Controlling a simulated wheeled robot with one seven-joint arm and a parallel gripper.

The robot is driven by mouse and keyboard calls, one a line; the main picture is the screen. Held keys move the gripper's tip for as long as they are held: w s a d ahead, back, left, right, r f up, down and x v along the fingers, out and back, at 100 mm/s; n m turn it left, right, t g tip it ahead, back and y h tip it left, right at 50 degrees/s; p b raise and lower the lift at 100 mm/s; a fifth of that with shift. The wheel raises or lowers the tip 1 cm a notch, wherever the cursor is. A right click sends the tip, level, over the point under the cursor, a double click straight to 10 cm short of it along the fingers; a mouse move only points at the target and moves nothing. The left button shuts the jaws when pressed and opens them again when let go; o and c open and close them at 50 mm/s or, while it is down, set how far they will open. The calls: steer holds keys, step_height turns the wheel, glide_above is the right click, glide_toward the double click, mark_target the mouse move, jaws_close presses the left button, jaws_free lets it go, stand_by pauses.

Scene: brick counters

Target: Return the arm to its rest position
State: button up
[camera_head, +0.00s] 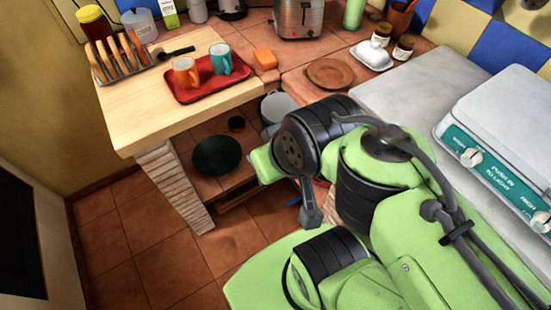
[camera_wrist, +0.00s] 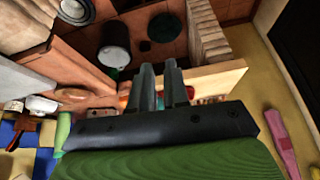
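My arm, green with black joints, is folded in the lower right of the head view, above the floor and beside the right counter. My gripper (camera_wrist: 161,68) shows in the wrist view, with two dark grey fingers close together. A narrow gap shows between them, and I see nothing held in it. In the head view I cannot make out the fingertips clearly. The gripper appears clear of the counters.
A wooden counter (camera_head: 130,108) at the left bears a red tray (camera_head: 208,88) with an orange mug (camera_head: 186,72) and a teal mug (camera_head: 221,58). A toast rack (camera_head: 112,62) stands behind. A grey appliance (camera_head: 500,140) is at the right. Tiled floor (camera_head: 120,235) is free at the lower left.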

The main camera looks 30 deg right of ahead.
steer(key=shift+s+r, duration=0.3)
steer(key=shift+s, duration=0.6)
step_height(320, 180, up, 10)
steer(key=p, duration=0.9)
steer(key=shift+p, duration=0.35)
